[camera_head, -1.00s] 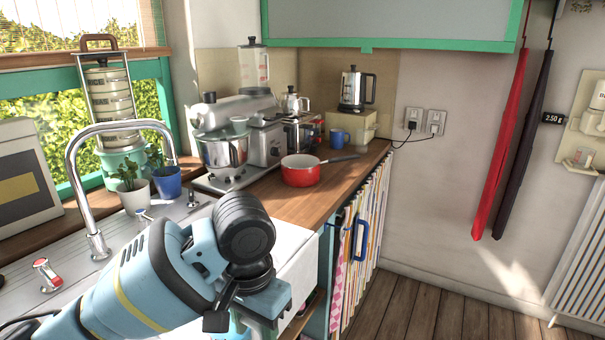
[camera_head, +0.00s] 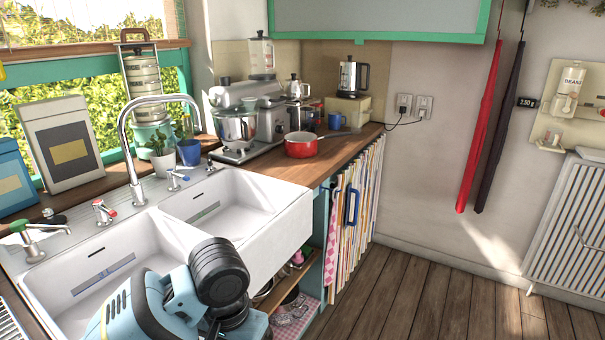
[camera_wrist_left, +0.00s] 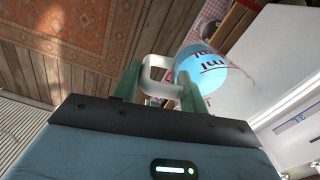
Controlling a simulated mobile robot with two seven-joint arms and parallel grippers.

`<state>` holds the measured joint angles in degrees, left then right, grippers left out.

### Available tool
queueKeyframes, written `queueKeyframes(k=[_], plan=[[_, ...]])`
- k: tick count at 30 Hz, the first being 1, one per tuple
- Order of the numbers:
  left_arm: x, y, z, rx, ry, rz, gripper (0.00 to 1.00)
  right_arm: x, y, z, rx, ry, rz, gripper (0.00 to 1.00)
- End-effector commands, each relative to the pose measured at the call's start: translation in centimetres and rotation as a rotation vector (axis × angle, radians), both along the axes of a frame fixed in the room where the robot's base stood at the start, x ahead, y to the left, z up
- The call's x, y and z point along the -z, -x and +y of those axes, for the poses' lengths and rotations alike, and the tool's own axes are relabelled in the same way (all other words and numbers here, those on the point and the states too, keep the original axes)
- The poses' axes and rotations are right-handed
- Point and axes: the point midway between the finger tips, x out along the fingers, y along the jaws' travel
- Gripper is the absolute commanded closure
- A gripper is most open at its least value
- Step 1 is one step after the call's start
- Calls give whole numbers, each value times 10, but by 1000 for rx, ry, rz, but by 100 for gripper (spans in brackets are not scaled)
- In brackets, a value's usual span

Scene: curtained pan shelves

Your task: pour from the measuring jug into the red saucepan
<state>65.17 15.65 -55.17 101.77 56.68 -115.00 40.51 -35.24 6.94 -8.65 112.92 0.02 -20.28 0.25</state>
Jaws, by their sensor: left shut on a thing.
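The red saucepan (camera_head: 301,146) stands on the wooden worktop past the sinks in the head view, with its dark handle pointing away to the right. The measuring jug (camera_wrist_left: 214,72) shows in the left wrist view, pale blue with red markings and a white handle. My left gripper (camera_wrist_left: 158,90) is shut on that handle, with the jug's body beside its fingers. In the head view my left arm is at the bottom, well short of the saucepan. The gripper and jug are not clearly visible there. The jug's contents are hidden. My right gripper is in neither view.
A white double sink (camera_head: 235,205) with a tall tap (camera_head: 130,130) lies between my arm and the worktop. A stand mixer (camera_head: 238,120) is left of the saucepan. Floor on the right is clear.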

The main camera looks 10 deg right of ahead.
Motion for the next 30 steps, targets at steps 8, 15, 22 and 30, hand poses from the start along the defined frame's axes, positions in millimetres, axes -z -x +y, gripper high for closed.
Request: queueKeyframes(k=[8,15,22,30], plan=[[76,30,63,-225,10,11,100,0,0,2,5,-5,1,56],[121,63,117,-381,3,7,100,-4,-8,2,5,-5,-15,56],[139,82,146,-455,-11,-3,100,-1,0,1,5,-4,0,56],[141,85,151,-467,-14,-7,100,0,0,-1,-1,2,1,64]])
